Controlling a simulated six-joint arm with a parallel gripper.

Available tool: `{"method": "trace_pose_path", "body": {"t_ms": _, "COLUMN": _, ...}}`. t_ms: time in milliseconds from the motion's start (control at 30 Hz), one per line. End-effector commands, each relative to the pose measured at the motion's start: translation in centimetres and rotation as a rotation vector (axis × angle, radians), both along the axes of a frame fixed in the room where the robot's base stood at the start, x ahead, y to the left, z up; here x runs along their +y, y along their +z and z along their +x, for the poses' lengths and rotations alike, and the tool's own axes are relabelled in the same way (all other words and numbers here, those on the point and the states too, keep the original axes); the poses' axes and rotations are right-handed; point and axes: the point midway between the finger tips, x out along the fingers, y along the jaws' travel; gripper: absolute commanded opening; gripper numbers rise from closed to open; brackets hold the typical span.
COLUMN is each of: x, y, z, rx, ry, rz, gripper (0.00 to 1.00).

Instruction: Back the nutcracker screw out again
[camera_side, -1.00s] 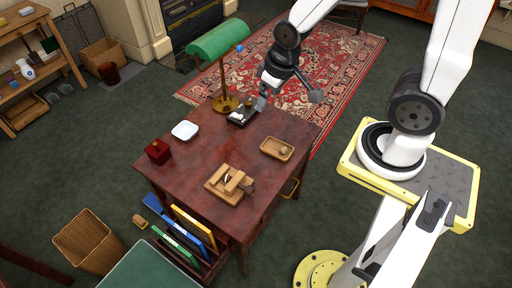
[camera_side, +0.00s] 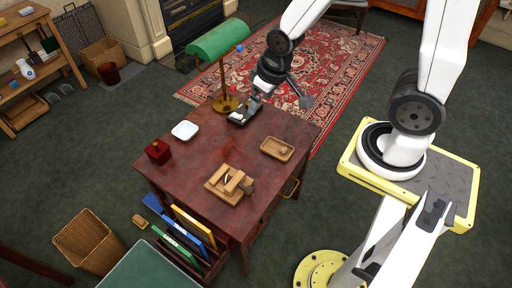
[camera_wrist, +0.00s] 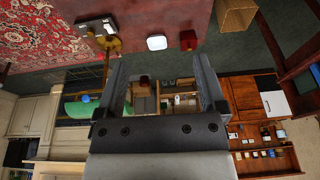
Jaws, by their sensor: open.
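The wooden nutcracker (camera_side: 222,186) stands on the dark red table near its front edge, with a thick block and round wooden end at its right side. How far its screw is in cannot be made out. My gripper (camera_side: 281,98) is open and empty, well behind the nutcracker, over the table's far edge by the black tray. In the wrist view my gripper (camera_wrist: 160,60) has its two fingers wide apart with nothing between them; the nutcracker does not show there.
On the table (camera_side: 200,165) are a wooden tray (camera_side: 268,149) with a nut, a white dish (camera_side: 185,130), a dark red box (camera_side: 158,150) and a black tray (camera_side: 240,118). A brass lamp with green shade (camera_side: 217,40) rises close left of my gripper. The table's middle is clear.

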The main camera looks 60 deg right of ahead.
Motion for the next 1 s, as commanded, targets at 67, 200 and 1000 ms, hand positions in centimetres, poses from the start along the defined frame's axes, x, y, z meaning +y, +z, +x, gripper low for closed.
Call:
{"method": "trace_pose_path", "body": {"t_ms": 67, "x": 0.5, "y": -1.0, "z": 0.9, "rx": -0.016, "ry": -0.003, "rz": 0.007, "gripper": 0.9}}
{"method": "trace_pose_path", "body": {"t_ms": 200, "x": 1.5, "y": -2.9, "z": 2.6, "rx": -0.059, "ry": -0.019, "rz": 0.022, "gripper": 0.9}}
{"method": "trace_pose_path", "body": {"t_ms": 1000, "x": 6.5, "y": -16.4, "z": 8.0, "rx": -0.338, "ry": -0.114, "rz": 0.065, "gripper": 0.9}}
